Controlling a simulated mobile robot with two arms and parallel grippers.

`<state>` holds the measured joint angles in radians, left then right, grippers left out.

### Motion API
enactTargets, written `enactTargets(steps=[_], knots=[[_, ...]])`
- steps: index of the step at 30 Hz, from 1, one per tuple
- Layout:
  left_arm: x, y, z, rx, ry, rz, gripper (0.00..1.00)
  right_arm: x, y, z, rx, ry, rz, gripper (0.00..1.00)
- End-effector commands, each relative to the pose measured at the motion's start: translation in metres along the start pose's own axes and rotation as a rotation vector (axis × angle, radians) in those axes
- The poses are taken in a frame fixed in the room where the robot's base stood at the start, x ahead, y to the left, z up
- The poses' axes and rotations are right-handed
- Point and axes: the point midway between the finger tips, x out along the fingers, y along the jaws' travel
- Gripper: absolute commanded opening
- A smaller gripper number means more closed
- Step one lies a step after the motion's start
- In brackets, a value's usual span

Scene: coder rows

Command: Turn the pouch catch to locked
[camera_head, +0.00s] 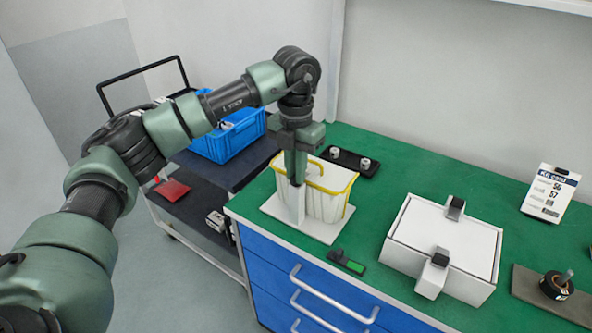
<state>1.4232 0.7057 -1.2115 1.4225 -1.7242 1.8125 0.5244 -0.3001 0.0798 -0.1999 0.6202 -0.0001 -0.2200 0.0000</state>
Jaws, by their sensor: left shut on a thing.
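A cream pouch (327,206) with a yellow rim stands upright on a white base plate (325,232) on the green bench top. A pale upright piece (297,208) stands at its front left. My left gripper (297,183) points straight down at the pouch's left front, at the top of this piece. It is shut on what appears to be the pouch catch, which the fingers hide. I cannot tell which way the catch is turned. My right gripper is not in view.
A white box (445,245) with two dark-topped clamps stands to the right. A small black-and-green device (346,262) lies in front of the pouch. Behind are a black tray (345,160) and, on a cart, a blue crate (230,140). A card (551,193) and a black knob (556,285) are far right.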

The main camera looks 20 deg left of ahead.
Motion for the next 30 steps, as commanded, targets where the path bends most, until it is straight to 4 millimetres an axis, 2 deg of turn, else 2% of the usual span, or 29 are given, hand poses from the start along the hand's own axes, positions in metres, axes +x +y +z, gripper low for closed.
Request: enactTargets(steps=[8, 9, 11, 22, 26, 30], knots=[[-0.002, 0.0, 0.001, 0.003, -0.003, 0.0, 0.0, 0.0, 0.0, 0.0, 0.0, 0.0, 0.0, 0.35], [-0.002, 0.0, 0.001, 0.003, -0.003, 0.0, 0.18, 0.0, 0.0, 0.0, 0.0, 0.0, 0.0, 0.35], [-0.002, 0.0, 0.001, 0.002, -0.003, 0.0, 0.35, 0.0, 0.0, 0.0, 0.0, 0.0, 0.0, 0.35], [-0.004, 0.0, 0.001, 0.001, -0.003, 0.0, 0.35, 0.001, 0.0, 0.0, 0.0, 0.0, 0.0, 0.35], [-0.02, 0.0, 0.001, 0.001, -0.006, -0.001, 0.35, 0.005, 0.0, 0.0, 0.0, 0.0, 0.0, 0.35], [-0.045, 0.0, 0.001, 0.001, -0.005, 0.0, 0.35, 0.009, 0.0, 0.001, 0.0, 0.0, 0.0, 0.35]])
